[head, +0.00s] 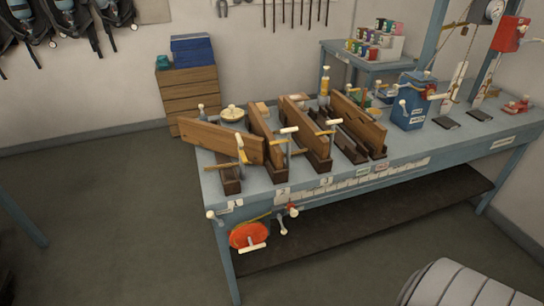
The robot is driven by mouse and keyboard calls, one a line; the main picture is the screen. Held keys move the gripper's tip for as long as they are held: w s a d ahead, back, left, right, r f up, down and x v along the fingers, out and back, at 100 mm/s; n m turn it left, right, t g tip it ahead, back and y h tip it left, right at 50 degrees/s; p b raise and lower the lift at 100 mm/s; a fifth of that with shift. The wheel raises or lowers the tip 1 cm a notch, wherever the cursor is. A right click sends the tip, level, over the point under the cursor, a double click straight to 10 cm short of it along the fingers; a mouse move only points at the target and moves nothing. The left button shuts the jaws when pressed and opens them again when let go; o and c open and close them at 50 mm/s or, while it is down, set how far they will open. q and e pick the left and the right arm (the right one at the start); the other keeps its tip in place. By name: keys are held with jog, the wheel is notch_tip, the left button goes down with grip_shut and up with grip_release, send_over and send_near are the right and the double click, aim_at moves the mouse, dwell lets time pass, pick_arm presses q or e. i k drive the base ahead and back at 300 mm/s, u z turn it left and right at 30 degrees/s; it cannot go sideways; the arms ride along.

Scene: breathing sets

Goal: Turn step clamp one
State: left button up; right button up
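A blue-grey workbench (330,200) holds a row of wooden boards in dark brown bases, with number labels along its front edge. At the label 1 (235,204), the leftmost board (222,140) lies at a slant across its dark base (229,181). A clamp with a pale handle (240,144) stands at this board's right end. I cannot tell how tight it is. The board at label 2 (264,131) and the board at label 3 (305,126) stand beside it, with similar clamps. Neither of my grippers shows.
An orange reel (249,235) with a crank hangs below the bench's front left corner. A blue box (410,100) stands on the bench to the right. A wooden drawer chest (188,94) stands behind left. A grey ribbed object (465,285) fills the bottom right.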

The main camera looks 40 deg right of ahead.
aim_at(239, 138)
jog(key=k, duration=0.3)
jog(key=z, duration=1)
